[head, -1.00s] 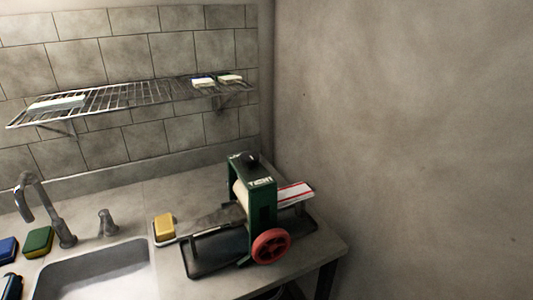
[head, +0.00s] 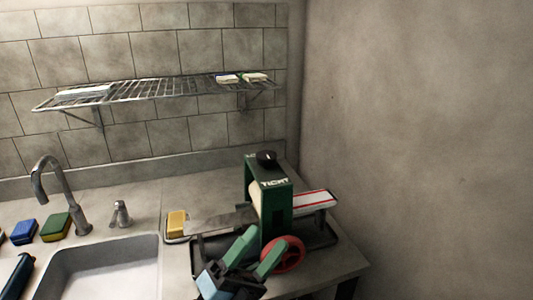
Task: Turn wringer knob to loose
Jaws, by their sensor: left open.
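The green wringer (head: 277,203) stands on a dark tray (head: 322,236) at the right end of the counter. Its black knob (head: 266,158) sits on top, behind a printed word that reads like "TIGHT". A red wheel (head: 283,254) is on its front side. My left gripper (head: 257,246) is in front of the wringer, below the knob and apart from it. Its two green fingers are spread open with nothing between them, and they overlap part of the tray and wheel in the picture. My right gripper is not in view.
A yellow sponge (head: 177,223) lies left of the wringer. The sink (head: 104,272), faucet (head: 56,190) and blue (head: 24,231) and green (head: 56,227) sponges are further left. A wire shelf (head: 150,90) hangs above the counter. A red-striped white cloth (head: 313,200) lies behind the wringer.

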